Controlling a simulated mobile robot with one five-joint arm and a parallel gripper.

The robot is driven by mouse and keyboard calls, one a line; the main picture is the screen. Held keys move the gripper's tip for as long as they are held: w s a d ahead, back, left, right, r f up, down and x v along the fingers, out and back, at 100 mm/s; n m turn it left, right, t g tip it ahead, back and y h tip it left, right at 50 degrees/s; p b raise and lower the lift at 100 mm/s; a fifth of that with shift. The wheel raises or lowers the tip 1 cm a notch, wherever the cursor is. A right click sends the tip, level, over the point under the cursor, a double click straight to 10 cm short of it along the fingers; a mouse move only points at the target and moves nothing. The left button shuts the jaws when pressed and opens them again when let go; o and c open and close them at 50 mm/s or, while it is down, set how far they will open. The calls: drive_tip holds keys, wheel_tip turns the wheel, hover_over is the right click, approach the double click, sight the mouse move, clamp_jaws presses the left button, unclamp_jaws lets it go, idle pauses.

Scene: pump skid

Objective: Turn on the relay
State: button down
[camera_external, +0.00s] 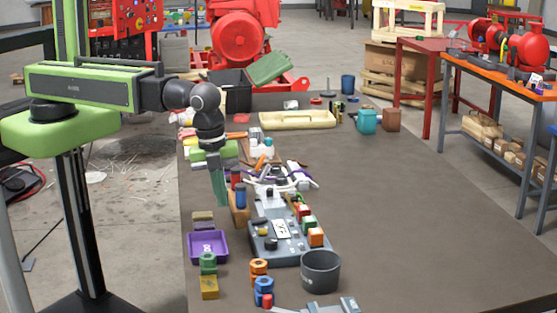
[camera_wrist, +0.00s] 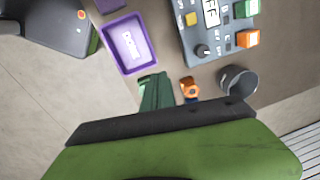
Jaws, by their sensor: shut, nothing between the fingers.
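A grey control panel (camera_external: 290,246) lies on the table and shows at the top of the wrist view (camera_wrist: 222,42). It carries a small display (camera_wrist: 211,12) whose visible letters look like "FF", a black knob (camera_wrist: 203,50), a yellow button (camera_wrist: 191,18), and green (camera_wrist: 246,8) and orange (camera_wrist: 247,39) blocks along one side. No label shows which part is the relay. My gripper (camera_external: 221,200) has green fingers pointing down, left of the panel and apart from it. Its fingers (camera_wrist: 155,92) are shut and empty in the wrist view.
A purple tray (camera_external: 208,246) stands left of the panel. A dark grey cup (camera_external: 320,272) stands at its near right corner. Orange nuts (camera_external: 259,269) lie close by. Red and blue cylinders (camera_external: 241,197) stand just right of my gripper. The table's right side is clear.

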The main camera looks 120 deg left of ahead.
drive_tip(key=w+a+r, duration=0.1)
drive_tip(key=a+r, duration=0.1)
drive_tip(key=a, duration=0.5)
drive_tip(key=r+n+p, duration=0.1)
drive_tip(key=p, duration=0.1)
hover_over(264, 218)
drive_tip(key=s+d, duration=0.2)
drive_tip(key=shift+w+a+r+y, duration=0.1)
drive_tip(key=shift+w+y, duration=0.1)
drive_tip(key=shift+y, duration=0.1)
drive_tip(key=f+b, duration=0.4)
drive_tip(key=w+a+f+b, duration=0.1)
drive_tip(key=f+b, duration=0.8)
drive_tip(key=shift+w+a+f+b, duration=0.15)
drive_tip(key=shift+w+f+b, duration=0.05)
drive_tip(key=shift+f+b, duration=0.15)
drive_tip(key=shift+f, duration=0.2)
drive_tip(key=shift+r, duration=0.1)
